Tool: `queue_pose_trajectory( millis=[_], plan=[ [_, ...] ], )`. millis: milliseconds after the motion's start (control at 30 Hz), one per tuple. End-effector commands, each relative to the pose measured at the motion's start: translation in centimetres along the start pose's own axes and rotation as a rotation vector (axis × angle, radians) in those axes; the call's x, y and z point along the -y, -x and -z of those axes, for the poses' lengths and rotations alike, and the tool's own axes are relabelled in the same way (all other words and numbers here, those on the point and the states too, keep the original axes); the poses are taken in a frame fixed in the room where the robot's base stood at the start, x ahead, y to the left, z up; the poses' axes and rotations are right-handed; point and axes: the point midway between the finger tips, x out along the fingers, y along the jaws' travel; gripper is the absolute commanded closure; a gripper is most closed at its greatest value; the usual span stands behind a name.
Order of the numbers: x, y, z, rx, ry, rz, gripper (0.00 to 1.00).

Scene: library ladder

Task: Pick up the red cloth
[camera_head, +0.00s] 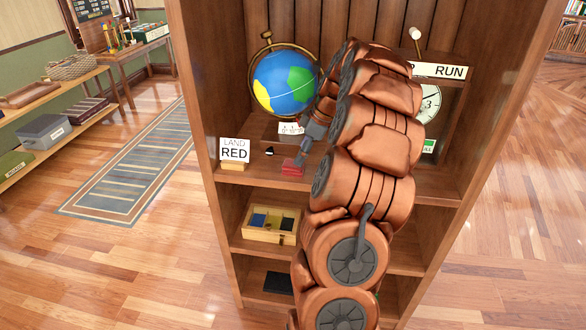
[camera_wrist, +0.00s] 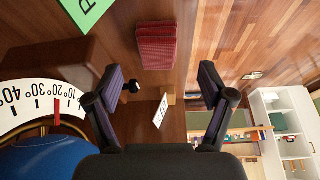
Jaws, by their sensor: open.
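The red cloth (camera_head: 292,167) is a small folded block near the front edge of the shelf that holds the globe. In the wrist view, the red cloth (camera_wrist: 157,46) lies beyond my fingertips, roughly centred between them. My gripper (camera_wrist: 160,78) is open, with a finger on either side and nothing held between. In the head view my gripper (camera_head: 304,152) is just above and behind the cloth, partly hidden by my arm. Whether a finger touches the cloth cannot be told.
A globe (camera_head: 285,82) stands behind the gripper. A "LAND RED" sign (camera_head: 235,151) and a small black object (camera_head: 269,151) are to the left. A clock (camera_head: 428,103) and green card (camera_head: 429,147) are right. A wooden tray (camera_head: 262,236) sits one shelf below.

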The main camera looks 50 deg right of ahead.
Motion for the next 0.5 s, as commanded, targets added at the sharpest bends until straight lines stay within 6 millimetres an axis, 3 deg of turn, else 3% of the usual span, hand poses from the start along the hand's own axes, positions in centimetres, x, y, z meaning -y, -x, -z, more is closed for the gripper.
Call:
queue_pose_trajectory(
  millis=[267, 500],
  plan=[
    [0.0, -2.0, 0.3, 0.001, -0.002, 0.005, 0.19],
    [-0.2, -5.1, 0.7, 0.001, -0.001, 0.003, 0.19]
  ],
)
